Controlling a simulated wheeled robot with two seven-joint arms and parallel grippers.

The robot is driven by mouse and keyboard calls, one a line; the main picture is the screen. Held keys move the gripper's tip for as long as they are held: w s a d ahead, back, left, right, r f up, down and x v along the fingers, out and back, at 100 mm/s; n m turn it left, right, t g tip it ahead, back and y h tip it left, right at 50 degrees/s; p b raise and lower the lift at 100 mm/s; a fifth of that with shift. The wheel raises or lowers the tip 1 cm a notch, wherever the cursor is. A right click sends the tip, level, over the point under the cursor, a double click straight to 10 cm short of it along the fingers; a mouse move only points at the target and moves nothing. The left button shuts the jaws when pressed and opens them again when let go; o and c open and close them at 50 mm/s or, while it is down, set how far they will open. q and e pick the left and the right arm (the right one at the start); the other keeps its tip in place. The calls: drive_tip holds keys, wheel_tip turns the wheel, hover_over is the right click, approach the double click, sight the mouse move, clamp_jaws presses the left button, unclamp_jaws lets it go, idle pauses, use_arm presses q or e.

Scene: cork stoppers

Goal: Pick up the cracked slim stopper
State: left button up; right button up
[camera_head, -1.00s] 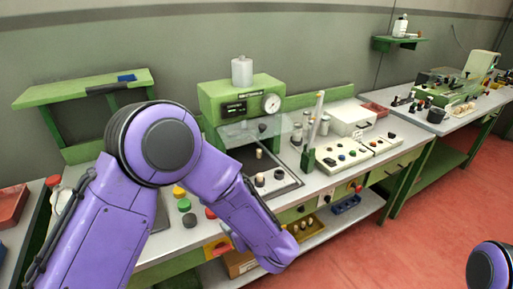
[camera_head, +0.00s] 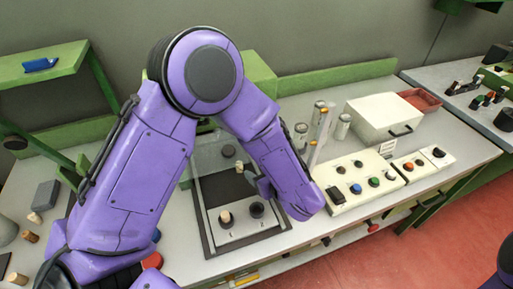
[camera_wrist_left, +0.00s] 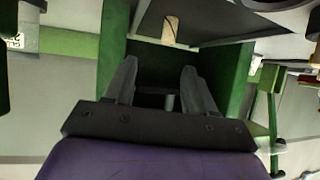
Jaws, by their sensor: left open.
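A slim tan cork stopper (camera_head: 226,217) stands upright on the light front part of a dark-framed tray (camera_head: 206,235). In the left wrist view a tan stopper (camera_wrist_left: 170,30) shows at the top with a dark crack-like line on its side. My left gripper (camera_head: 251,180) is mostly hidden by my forearm in the head view, above the tray's right side. In the left wrist view my left gripper (camera_wrist_left: 161,82) has its two fingers apart with nothing between them, and the stopper lies beyond the fingertips. My right gripper is out of view.
A dark round piece (camera_head: 256,210) sits just right of the stopper. A clear panel (camera_head: 208,152) stands behind it. A button panel (camera_head: 362,180) and a white box (camera_head: 383,118) are to the right. More small corks (camera_head: 29,237) lie at the far left.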

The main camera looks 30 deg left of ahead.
use_arm(q)
drive_tip(key=shift+w+a+f, duration=0.1)
drive_tip(key=shift+w+a, duration=0.2)
drive_tip(key=shift+w, duration=0.25)
drive_tip(key=x, duration=0.1)
drive_tip(key=p+x, duration=0.1)
drive_tip(key=shift+a+f, duration=0.15)
drive_tip(key=shift+a, duration=0.35)
drive_tip(key=a, duration=0.1)
drive_tip(key=s+a+p, duration=0.1)
drive_tip(key=s+a+f+p, duration=0.1)
drive_tip(key=shift+a, duration=0.35)
drive_tip(key=w+f, duration=0.1)
drive_tip(key=w+a+f, duration=0.1)
drive_tip(key=w, duration=0.1)
drive_tip(key=shift+w+a+f, duration=0.25)
drive_tip(key=shift+w+f, duration=0.1)
drive_tip(key=shift+f, duration=0.05)
drive_tip(key=shift+s+r, duration=0.2)
drive_tip(key=shift+s, duration=0.1)
drive_tip(key=c, duration=0.4)
drive_tip(key=shift+s+r, duration=0.2)
drive_tip(key=shift+s, duration=0.1)
clamp_jaws()
drive_tip(key=shift+w+d+f, duration=0.1)
drive_tip(key=shift+w, duration=0.1)
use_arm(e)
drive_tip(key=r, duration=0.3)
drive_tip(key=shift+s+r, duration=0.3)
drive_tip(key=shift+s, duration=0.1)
